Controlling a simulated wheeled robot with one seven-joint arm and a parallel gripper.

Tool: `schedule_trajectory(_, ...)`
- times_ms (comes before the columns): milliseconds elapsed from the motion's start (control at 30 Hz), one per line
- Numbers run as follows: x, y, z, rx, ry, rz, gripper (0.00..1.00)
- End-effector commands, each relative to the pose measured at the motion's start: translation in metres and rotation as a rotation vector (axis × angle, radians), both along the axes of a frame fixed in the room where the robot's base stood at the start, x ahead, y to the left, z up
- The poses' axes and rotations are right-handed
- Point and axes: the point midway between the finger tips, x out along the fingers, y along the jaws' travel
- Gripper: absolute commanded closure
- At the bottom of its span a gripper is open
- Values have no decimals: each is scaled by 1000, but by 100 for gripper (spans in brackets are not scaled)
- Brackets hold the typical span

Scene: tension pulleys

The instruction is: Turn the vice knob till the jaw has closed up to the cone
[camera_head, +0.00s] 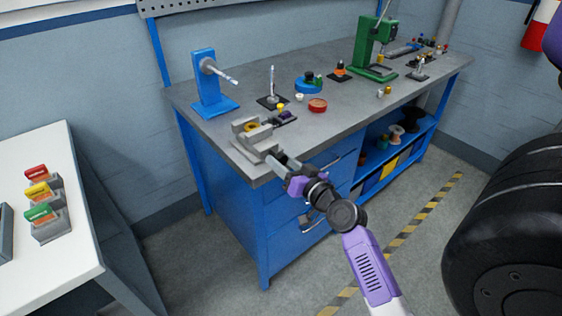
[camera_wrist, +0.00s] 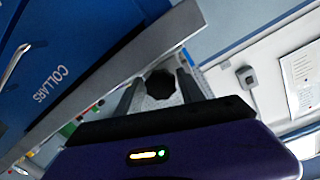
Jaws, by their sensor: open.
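The grey vice (camera_head: 243,138) sits at the near left corner of the workbench. A small yellow-brass piece (camera_head: 251,126) shows between its jaws and may be the cone; its shape is too small to tell. My gripper (camera_head: 279,160) reaches to the vice's front side, over the bench edge. In the wrist view the dark, many-sided vice knob (camera_wrist: 160,84) lies between the two fingers of my gripper (camera_wrist: 161,74). The fingers are open, one on each side of the knob. I cannot tell whether either touches it. The knob is hidden in the head view.
The workbench (camera_head: 225,122) carries a blue stand (camera_head: 207,85) behind the vice, a red round part (camera_head: 318,105) and a green press (camera_head: 375,50). Blue drawers (camera_head: 290,205) lie below the bench edge. A white table (camera_head: 30,160) stands at left. Floor between is clear.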

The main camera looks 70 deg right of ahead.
Motion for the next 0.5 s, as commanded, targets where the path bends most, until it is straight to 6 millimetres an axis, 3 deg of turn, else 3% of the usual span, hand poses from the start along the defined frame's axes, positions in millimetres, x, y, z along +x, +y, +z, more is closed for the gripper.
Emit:
schedule_trajectory(300,-39,27,-1,0,3,0,54)
schedule_trajectory(500,-55,38,1,1,1,-1,54)
